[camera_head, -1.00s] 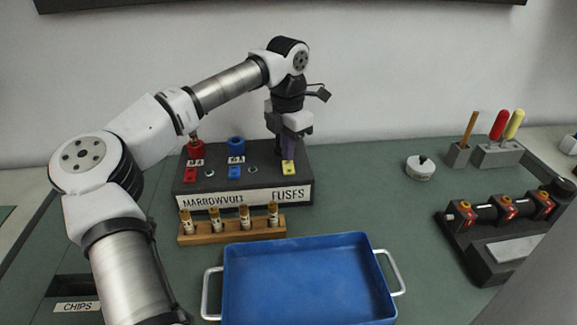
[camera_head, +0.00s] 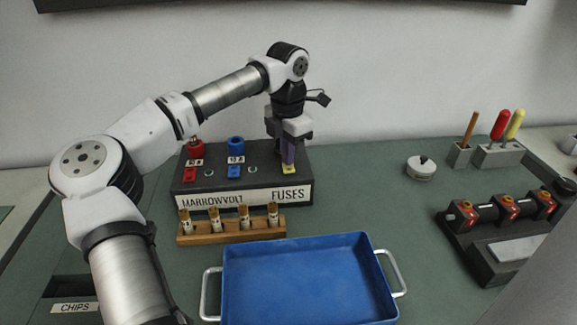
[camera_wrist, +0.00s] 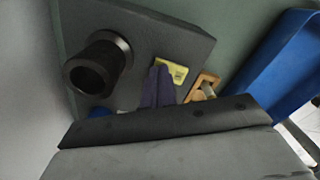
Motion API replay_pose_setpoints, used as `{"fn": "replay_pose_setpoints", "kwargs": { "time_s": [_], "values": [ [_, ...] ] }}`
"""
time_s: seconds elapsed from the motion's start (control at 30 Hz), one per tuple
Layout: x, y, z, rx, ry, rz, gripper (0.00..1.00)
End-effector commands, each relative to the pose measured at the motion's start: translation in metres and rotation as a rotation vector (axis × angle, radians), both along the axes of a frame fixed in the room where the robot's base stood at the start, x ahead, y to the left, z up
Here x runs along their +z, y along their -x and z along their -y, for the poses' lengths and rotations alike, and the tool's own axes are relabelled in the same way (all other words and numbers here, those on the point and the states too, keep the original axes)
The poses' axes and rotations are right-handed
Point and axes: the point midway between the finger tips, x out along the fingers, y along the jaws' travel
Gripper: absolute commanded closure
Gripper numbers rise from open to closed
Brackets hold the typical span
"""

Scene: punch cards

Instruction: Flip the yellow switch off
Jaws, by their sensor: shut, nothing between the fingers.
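The yellow switch (camera_head: 289,169) sits at the right end of the sloped front of the dark fuse box (camera_head: 300,190). In the wrist view its yellow plate (camera_wrist: 176,72) shows beside my fingertips. My gripper (camera_head: 288,163) points down, shut and empty, with its fingertips at the switch. In the wrist view my gripper (camera_wrist: 158,85) covers part of the plate. The lever's position is hidden, and I cannot tell whether the fingers touch it. A red switch (camera_head: 190,174) and a blue switch (camera_head: 234,171) sit to the left on the same box.
A wooden rack (camera_head: 232,232) with several fuses stands in front of the box. A blue tray (camera_head: 228,275) lies nearer. A black cylinder (camera_wrist: 98,68) stands on the box close to my gripper. A round white knob (camera_head: 421,169) sits to the right, with open green table around it.

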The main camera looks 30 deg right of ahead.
Motion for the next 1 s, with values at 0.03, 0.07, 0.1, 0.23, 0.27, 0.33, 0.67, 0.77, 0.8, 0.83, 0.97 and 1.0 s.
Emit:
{"fn": "replay_pose_setpoints", "kwargs": {
  "time_s": [0.03,0.07,0.1,0.23,0.27,0.33,0.67,0.77,0.8,0.83,0.97,1.0],
  "values": [
    [0.000,0.000,0.000,0.000,-0.002,-0.001,1.00],
    [0.000,0.000,0.000,0.000,-0.002,-0.001,1.00],
    [0.001,0.000,0.000,0.000,-0.002,-0.001,1.00],
    [0.010,0.000,0.000,0.000,-0.002,-0.001,1.00],
    [0.013,0.000,0.000,0.000,-0.002,-0.001,1.00],
    [0.019,0.000,0.000,0.000,-0.002,-0.001,1.00],
    [0.046,0.000,0.000,0.000,-0.002,-0.001,1.00],
    [0.054,0.000,0.000,0.000,-0.002,-0.001,1.00],
    [0.057,0.000,0.000,0.000,-0.002,-0.001,1.00],
    [0.059,0.000,0.000,0.000,-0.002,-0.001,1.00],
    [0.069,0.000,0.000,0.000,-0.002,0.000,1.00],
    [0.070,0.000,0.000,0.000,-0.002,0.000,1.00]
  ]
}}
